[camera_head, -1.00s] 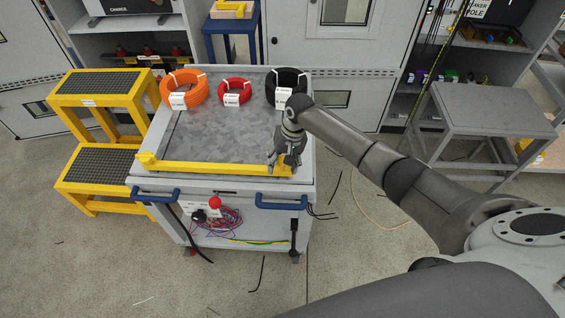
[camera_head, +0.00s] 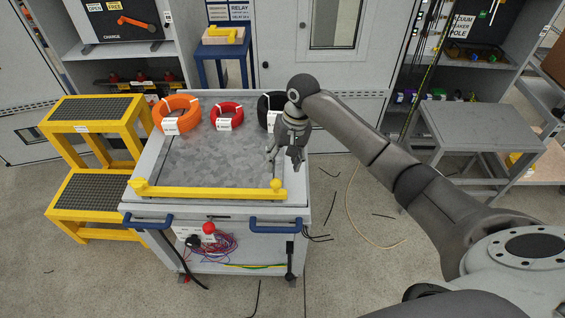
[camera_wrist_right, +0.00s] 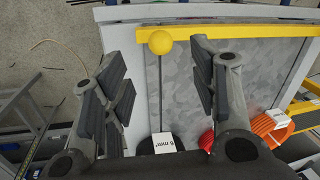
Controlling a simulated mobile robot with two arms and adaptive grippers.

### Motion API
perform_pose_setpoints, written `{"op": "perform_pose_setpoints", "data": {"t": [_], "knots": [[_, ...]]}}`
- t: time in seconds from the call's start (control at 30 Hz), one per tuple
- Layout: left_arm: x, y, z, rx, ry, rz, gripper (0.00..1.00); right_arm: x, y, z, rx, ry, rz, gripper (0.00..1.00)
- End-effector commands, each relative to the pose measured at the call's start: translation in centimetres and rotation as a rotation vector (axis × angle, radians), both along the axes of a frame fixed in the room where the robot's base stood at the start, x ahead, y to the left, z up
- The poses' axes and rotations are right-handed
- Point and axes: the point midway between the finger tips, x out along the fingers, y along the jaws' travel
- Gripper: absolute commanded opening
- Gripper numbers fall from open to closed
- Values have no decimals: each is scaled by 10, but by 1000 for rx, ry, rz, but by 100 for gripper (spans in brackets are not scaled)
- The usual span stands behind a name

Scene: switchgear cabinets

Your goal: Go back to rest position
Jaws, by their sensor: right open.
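My right gripper (camera_head: 286,158) hangs over the right edge of the grey cart top (camera_head: 215,165). It is open and empty, with its fingers pointing down. In the right wrist view its two fingers (camera_wrist_right: 160,95) are spread apart, with the cart edge and a yellow ball-ended bar (camera_wrist_right: 240,33) seen beyond them. The yellow bar (camera_head: 205,193) lies along the cart's front edge in the head view, apart from the gripper. My left gripper is not in view.
An orange coil (camera_head: 178,103), a red coil (camera_head: 228,110) and a black coil (camera_head: 265,105) sit at the cart's back. A yellow step stool (camera_head: 90,150) stands left. A grey table (camera_head: 480,125) stands right. Open floor lies between cart and table.

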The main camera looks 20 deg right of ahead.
Motion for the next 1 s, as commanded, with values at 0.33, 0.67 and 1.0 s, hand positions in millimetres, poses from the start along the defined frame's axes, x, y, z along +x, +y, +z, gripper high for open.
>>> {"op": "perform_pose_setpoints", "data": {"t": [0.33, 0.67, 1.0], "knots": [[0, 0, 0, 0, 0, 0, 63, 0, 0, -1, 0, 0, 1, 54], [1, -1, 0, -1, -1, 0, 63, -59, 48, -55, -3, -54, 189, 54], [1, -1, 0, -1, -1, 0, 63, -164, 90, -91, -19, -200, 375, 54]]}}
